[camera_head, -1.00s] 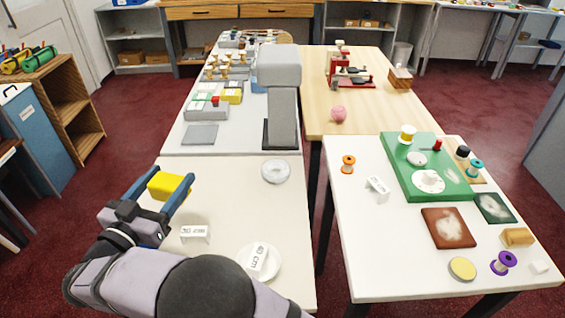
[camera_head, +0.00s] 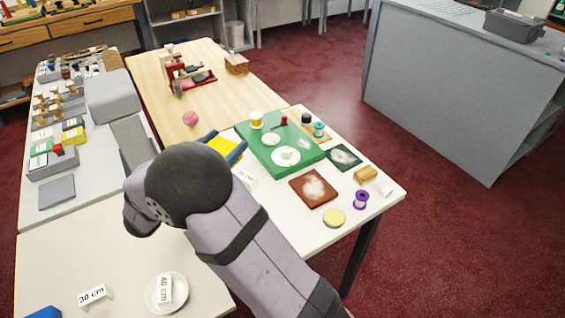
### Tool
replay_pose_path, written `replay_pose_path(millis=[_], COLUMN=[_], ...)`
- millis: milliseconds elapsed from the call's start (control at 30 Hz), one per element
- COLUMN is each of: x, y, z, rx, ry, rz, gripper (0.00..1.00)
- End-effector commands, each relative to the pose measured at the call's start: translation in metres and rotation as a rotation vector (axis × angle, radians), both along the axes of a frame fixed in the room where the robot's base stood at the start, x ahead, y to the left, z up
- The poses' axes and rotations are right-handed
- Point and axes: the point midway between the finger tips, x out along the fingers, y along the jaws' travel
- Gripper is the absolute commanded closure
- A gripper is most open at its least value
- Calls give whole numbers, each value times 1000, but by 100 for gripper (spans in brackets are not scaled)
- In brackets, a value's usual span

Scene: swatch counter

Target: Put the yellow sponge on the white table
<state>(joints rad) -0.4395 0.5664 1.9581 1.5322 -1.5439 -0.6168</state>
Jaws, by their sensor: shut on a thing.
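The yellow sponge (camera_head: 224,146) is between the blue fingers of my gripper (camera_head: 228,148), which is shut on it. They appear at the far left corner of the white table (camera_head: 300,238), just left of the green board (camera_head: 270,155). I cannot tell whether the sponge is above the tabletop or touching it. My arm covers the near left part of that table.
The white table bears a label block (camera_head: 246,179), a brown patch (camera_head: 313,188), a purple spool (camera_head: 361,199) and a yellow disc (camera_head: 334,217). A wooden table (camera_head: 150,76) with a pink ball (camera_head: 190,118) adjoins its far side.

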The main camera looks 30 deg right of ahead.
Motion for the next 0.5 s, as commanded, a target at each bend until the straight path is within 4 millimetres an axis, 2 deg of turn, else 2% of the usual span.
replay_pose_path(millis=[33, 133, 300, 500], x=[-15, -43, -82, -114], y=[-20, -45, -60, -72], z=[0, -12, -33, -46], rx=[-3, -2, -2, -1], ry=[5, 7, 6, 2], rz=[-34, -71, -79, -88], gripper=[59, 59, 59, 59])
